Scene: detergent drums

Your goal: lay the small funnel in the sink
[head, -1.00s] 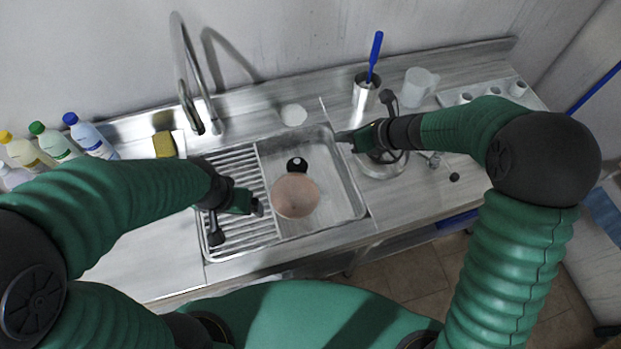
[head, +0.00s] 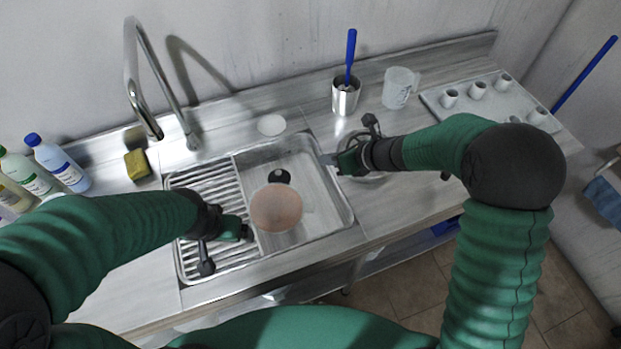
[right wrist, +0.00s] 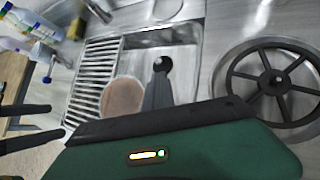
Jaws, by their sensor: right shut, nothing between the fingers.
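A round, pinkish, partly see-through piece (head: 276,207) lies in the sink basin, just in front of the dark drain; it may be the small funnel, but its shape is not clear. It also shows in the right wrist view as a brownish disc (right wrist: 122,97). The sink (head: 335,190) has a ribbed rack on its left side. My right gripper (head: 330,160) is shut and empty, over the sink's right rim and apart from the disc. My left gripper (head: 248,232) is over the rack, just left of the disc; its jaws are too small to read.
A round steel piece with dark spokes (right wrist: 275,80) is beside the sink under my right gripper. A steel cup with a blue-handled brush (head: 346,97), a clear jug (head: 399,88) and a tray with white cups (head: 435,100) stand behind. A tap (head: 160,75), sponge (head: 137,165) and bottles (head: 60,165) are left.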

